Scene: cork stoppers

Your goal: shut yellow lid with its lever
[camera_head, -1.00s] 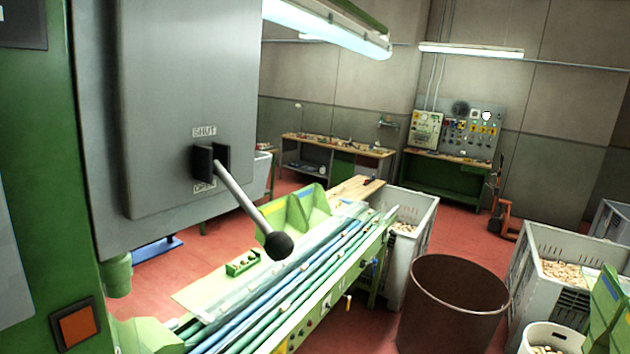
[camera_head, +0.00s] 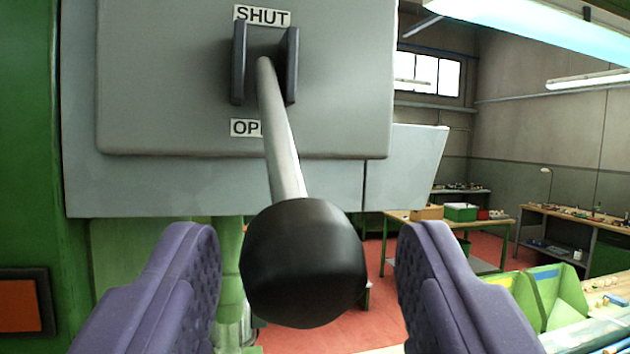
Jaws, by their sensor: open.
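The lever (camera_head: 281,150) has a pale metal rod and a black ball knob (camera_head: 303,263). It comes out of a dark bracket (camera_head: 238,62) on a grey panel (camera_head: 160,80) and slants down toward me. A SHUT label (camera_head: 262,15) is above the bracket and a partly covered OPEN label (camera_head: 245,128) is below it. My gripper (camera_head: 312,275) shows two purple padded fingers, open, one on each side of the knob. Gaps show between both fingers and the knob. I see no yellow lid.
A green post with an orange square (camera_head: 20,306) stands at the left. Green bins (camera_head: 545,295) are at the lower right. Workbenches (camera_head: 570,240) stand farther back on a red floor. Lamps (camera_head: 540,25) hang at the upper right.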

